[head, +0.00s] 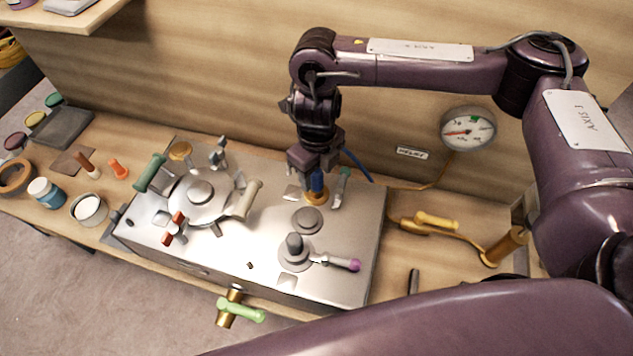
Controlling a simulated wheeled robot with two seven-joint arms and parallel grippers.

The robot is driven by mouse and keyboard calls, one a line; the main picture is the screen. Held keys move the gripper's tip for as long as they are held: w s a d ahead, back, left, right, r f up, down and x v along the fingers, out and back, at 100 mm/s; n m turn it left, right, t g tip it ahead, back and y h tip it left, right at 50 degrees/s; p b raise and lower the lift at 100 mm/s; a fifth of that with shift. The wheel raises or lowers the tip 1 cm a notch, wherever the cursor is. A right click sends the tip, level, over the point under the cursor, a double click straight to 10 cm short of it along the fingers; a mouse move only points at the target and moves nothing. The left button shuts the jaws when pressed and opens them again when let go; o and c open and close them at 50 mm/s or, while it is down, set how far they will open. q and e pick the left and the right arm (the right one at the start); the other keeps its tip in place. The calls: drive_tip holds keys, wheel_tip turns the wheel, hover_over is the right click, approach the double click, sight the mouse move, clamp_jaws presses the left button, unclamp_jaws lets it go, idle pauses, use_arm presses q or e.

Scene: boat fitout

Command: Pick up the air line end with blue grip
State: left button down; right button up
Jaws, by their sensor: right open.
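The air line end with blue grip (317,181) stands upright at a brass fitting (317,197) on the back right of the metal box top. A thin blue line (356,163) shows behind my gripper and runs toward the right. My right gripper (316,170) points down over the blue grip, with its jaws open around or just above the grip's top. Whether the fingers touch it I cannot tell. The gripper hides the top of the grip. My left gripper is out of view.
A green-handled lever (341,186) stands close right of the gripper. A round lid (200,194) with several handles sits left on the metal box (340,270). A purple-tipped lever (340,263) lies in front. A gauge (468,130) is on the back panel.

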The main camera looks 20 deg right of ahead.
clamp_jaws()
drive_tip(key=shift+r, duration=0.1)
wheel_tip(320, 180, up, 20)
idle(0.6)
